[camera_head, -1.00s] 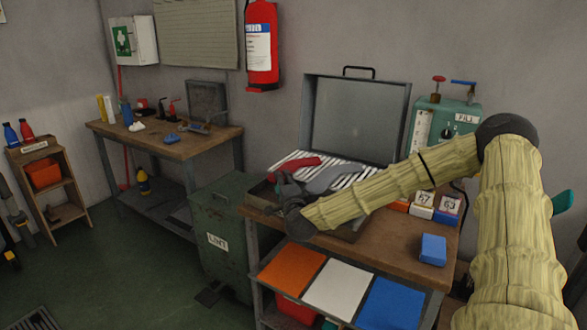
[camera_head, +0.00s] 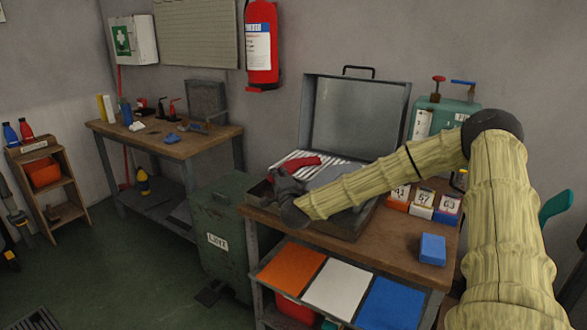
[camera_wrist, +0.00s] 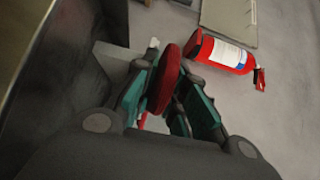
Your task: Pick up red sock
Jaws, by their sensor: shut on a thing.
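The red sock (camera_head: 306,162) is a flat red shape at the open press on the right bench, over its white slats. In the wrist view the red sock (camera_wrist: 171,78) stands edge-on between the two teal finger pads. My gripper (camera_head: 283,180) is at the left side of the press, its fingers shut on the sock; it also fills the lower wrist view (camera_wrist: 169,100). My gripper and wrist hide part of the sock in the head view.
A grey flat shape (camera_head: 328,176) lies beside the sock, partly behind my arm. The press's raised lid (camera_head: 357,118) stands behind. Numbered boxes (camera_head: 422,205) and a blue block (camera_head: 432,249) are on the bench's right. A green bin (camera_head: 222,215) stands left.

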